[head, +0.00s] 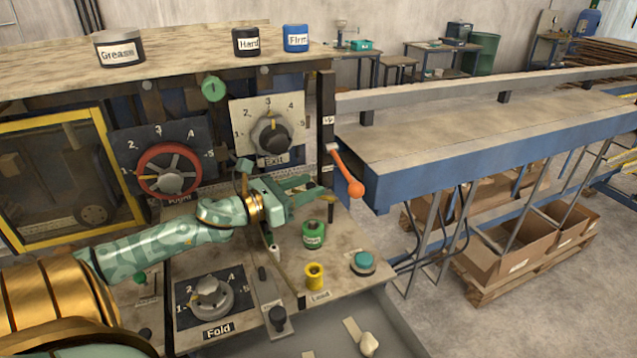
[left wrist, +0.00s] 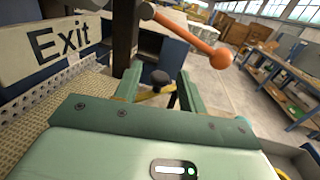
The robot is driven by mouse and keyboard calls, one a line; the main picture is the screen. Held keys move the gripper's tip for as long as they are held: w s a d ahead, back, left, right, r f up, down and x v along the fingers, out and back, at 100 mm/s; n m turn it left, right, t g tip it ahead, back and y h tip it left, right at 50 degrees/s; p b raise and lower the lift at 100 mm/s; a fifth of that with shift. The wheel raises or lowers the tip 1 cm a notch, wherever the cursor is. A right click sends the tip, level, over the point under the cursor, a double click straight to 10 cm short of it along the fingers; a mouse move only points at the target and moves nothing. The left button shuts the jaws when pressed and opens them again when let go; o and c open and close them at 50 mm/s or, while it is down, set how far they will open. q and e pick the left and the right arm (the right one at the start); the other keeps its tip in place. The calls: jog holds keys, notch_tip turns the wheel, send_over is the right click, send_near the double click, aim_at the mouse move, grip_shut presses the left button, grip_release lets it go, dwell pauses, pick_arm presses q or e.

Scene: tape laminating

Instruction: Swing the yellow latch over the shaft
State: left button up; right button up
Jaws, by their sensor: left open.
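My left gripper (head: 313,188) reaches across the machine in the head view, its green fingers apart and pointing right, close to the orange-handled lever (head: 347,176). In the left wrist view, the open fingers (left wrist: 160,80) stand either side of a black knob (left wrist: 160,77). A yellow strip (left wrist: 153,94), which looks like the latch, shows partly between the fingers below the knob. The fingers hide its ends, and I cannot tell whether it touches them. I cannot make out the shaft clearly. My right gripper is not in view.
The orange lever ball (left wrist: 220,57) hangs just beyond the fingers. The Exit dial (head: 272,137) is behind the gripper. A blue-edged table (head: 440,150) is at right.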

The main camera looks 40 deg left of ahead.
aim_at(307, 187)
pick_arm(q)
jog(key=x, duration=0.3)
jog(key=shift+w+d, duration=0.1)
jog(key=shift+w, duration=0.1)
grip_shut()
jog(key=n+y+p, duration=0.1)
jog(key=p, duration=0.1)
jog(key=n+y+p, duration=0.1)
jog(key=y+p, duration=0.1)
jog(key=shift+s+r+t, duration=0.3)
jog(key=shift+s+r, duration=0.05)
jog(key=shift+s, duration=0.05)
jog(key=shift+s+f+n+y+p, duration=0.1)
jog(key=shift+f+n+y+p, duration=0.15)
jog(key=shift+n+y+p, duration=0.25)
jog(key=shift+f+b, duration=0.1)
jog(key=shift+b, duration=0.2)
